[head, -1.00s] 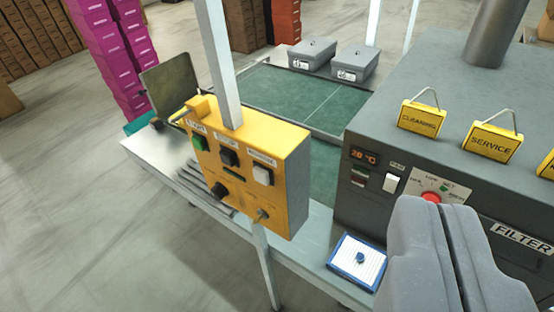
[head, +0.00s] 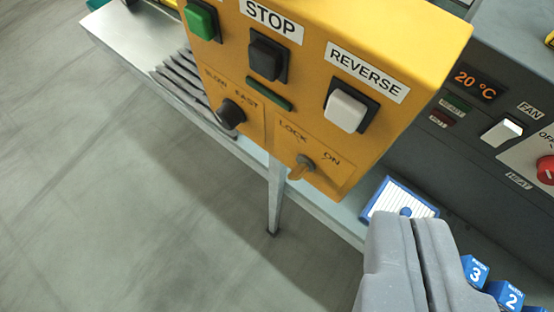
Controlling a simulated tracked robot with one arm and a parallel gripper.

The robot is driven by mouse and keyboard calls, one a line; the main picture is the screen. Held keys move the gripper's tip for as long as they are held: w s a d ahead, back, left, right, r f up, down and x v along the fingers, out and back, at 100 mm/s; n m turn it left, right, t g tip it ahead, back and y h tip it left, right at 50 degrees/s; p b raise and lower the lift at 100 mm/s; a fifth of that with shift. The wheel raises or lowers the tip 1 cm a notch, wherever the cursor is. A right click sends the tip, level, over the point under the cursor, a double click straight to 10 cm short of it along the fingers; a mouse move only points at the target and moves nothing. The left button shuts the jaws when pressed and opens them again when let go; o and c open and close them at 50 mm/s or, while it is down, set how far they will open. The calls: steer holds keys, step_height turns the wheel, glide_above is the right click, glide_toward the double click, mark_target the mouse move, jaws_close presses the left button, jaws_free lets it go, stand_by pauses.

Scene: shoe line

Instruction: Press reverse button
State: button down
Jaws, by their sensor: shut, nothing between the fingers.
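The yellow control box (head: 300,120) fills the upper middle of the head view. The white reverse button (head: 346,110) is on its right side, under a label reading REVERSE (head: 368,71). A dark stop button (head: 267,59) and a green button (head: 201,20) sit to its left. Below are a dark slow/fast knob (head: 231,113) and a lock/on toggle switch (head: 302,166). My gripper (head: 415,222) is at the lower right, its two grey fingers shut and empty. In the picture its tips are below and right of the reverse button, apart from it.
A grey machine (head: 450,135) with a 20 °C display, fan switch (head: 502,132) and red knob (head: 546,169) stands at the right. A blue-edged pad (head: 388,199) and blue numbered blocks (head: 477,271) lie near my fingers. Open floor is at the lower left.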

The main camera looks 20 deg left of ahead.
steer(key=n+g+p, duration=0.1)
steer(key=g, duration=0.1)
glide_toward(345, 112)
steer(key=s+a+f, duration=0.4)
steer(key=s+f, duration=0.1)
steer(key=f, duration=0.2)
steer(key=shift+a, duration=0.15)
steer(key=shift+r, duration=0.1)
steer(key=w+d+p, duration=0.3)
steer(key=w+p, duration=0.2)
steer(key=w, duration=0.3)
steer(key=shift+w+d, duration=0.1)
steer(key=shift+w, duration=0.15)
stand_by(1.3)
steer(key=shift+w+d, duration=0.1)
steer(key=shift+w, duration=0.15)
